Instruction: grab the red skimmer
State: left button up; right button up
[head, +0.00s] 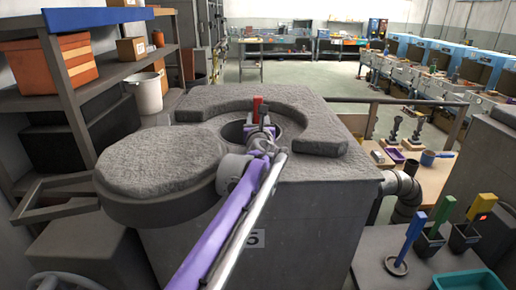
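A red upright piece (257,108), which looks like the handle of the red skimmer, stands at the round opening (234,131) in the top of the grey furnace. Its lower part is hidden behind my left gripper (262,130). The gripper is at the opening, right at the red piece. My purple and silver arm hides much of it, so I cannot tell whether its fingers are apart or closed on the red piece. My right gripper is not in view.
A thick round lid (160,160) sits swung to the left of the opening. A raised curved rim (317,125) borders it behind and right. Blue (415,226), green (441,214) and yellow (481,207) upright tools stand at the right. Shelves (90,74) line the left.

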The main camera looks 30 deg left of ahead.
pick_arm(q)
grip_shut()
dwell(1.1)
